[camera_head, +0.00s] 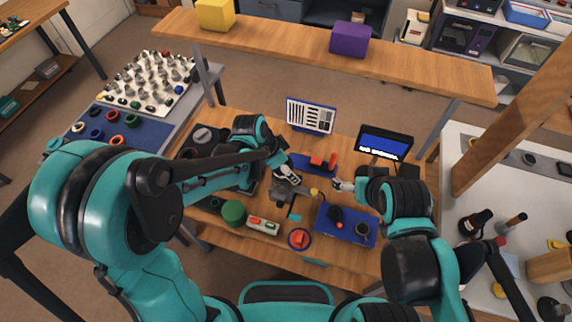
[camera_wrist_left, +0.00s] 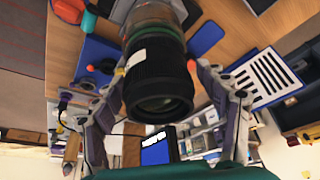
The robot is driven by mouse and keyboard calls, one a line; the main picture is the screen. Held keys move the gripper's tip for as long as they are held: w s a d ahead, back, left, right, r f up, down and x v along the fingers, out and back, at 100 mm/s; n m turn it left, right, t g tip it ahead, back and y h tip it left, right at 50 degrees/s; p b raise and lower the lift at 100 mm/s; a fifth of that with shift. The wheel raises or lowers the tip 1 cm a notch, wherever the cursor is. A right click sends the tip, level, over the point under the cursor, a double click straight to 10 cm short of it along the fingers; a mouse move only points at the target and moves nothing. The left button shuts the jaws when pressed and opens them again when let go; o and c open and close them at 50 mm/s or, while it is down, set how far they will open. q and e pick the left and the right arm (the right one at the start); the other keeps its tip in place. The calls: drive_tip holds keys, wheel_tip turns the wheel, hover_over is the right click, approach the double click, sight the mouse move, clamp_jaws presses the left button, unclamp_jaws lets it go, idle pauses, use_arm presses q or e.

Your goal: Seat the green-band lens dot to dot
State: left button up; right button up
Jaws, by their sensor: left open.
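A black ribbed lens barrel (camera_wrist_left: 160,85) with a thin green band fills the middle of the left wrist view, its dark glass end facing the camera. A white mark (camera_wrist_left: 135,61) shows on its side. My left gripper (camera_wrist_left: 157,72) is open, with one finger on each side of the barrel; whether they touch it is unclear. In the head view the left gripper (camera_head: 288,177) is over the middle of the bench, above a grey fixture (camera_head: 283,194). My right gripper (camera_head: 344,185) hovers right of it, too small to read its fingers. Alignment dots cannot be made out.
A blue tray (camera_head: 330,236) with dark parts lies at right. A screen (camera_head: 384,145) and a striped chart (camera_head: 310,115) stand at the back.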

use_arm(q)
drive_tip(key=v, duration=1.2)
drive_tip(key=shift+a, duration=0.1)
